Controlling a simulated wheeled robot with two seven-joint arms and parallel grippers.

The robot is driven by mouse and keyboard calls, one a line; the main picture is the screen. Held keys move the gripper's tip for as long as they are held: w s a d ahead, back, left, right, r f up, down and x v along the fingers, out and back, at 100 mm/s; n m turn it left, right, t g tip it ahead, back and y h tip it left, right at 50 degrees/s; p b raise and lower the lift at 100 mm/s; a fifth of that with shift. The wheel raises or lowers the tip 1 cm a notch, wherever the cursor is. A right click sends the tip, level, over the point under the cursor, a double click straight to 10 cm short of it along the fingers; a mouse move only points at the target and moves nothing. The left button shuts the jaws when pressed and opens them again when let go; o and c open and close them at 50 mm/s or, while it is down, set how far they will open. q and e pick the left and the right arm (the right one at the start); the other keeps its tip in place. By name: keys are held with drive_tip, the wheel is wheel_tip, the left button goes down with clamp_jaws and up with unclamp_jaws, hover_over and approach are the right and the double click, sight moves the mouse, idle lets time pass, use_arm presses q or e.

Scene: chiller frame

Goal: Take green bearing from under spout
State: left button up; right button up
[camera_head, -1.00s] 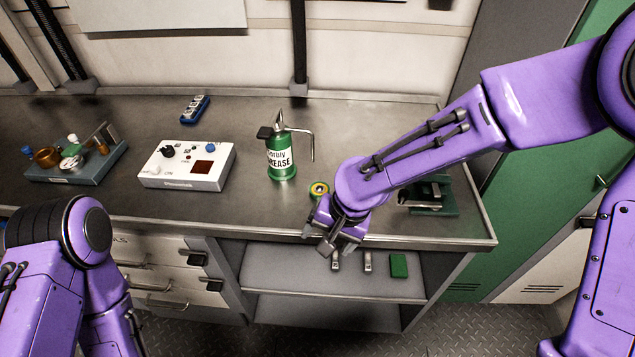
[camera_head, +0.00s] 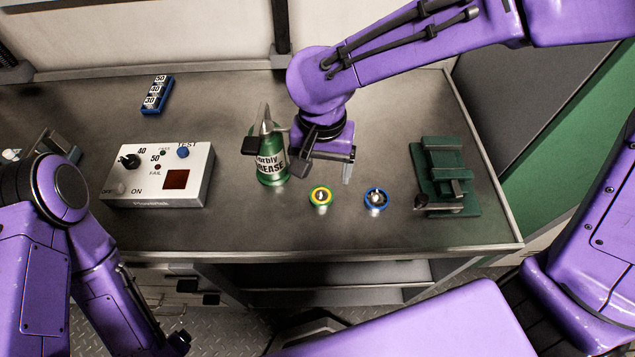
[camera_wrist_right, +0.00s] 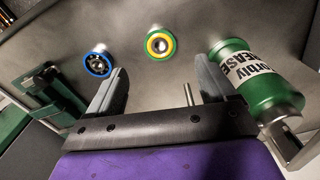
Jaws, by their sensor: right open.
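The green bearing (camera_head: 321,196), a ring with a yellow inner band, is on the bench just right of the green grease can (camera_head: 272,168). It also shows in the wrist view (camera_wrist_right: 160,43), ahead of my open fingers. My right gripper (camera_head: 325,172) is open and empty, close behind the bearing and beside the can. The can's spout is mostly hidden by my gripper in the head view; a thin rod (camera_wrist_right: 188,94) between the fingers in the wrist view may be it. At the lower left, the end of my left arm (camera_head: 177,342) is too unclear to read.
A blue bearing (camera_head: 376,198) stands right of the green one. A green fixture (camera_head: 446,165) is at the bench's right end. A white test box (camera_head: 160,175) and a blue number block (camera_head: 157,94) are left. The bench front (camera_head: 350,235) is clear.

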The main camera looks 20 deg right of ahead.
sight(321, 196)
wheel_tip(321, 196, down, 8)
drive_tip(key=shift+s+f, duration=0.1)
drive_tip(key=shift+f, duration=0.1)
drive_tip(key=c, duration=1.2)
drive_tip(key=shift+r, duration=0.15)
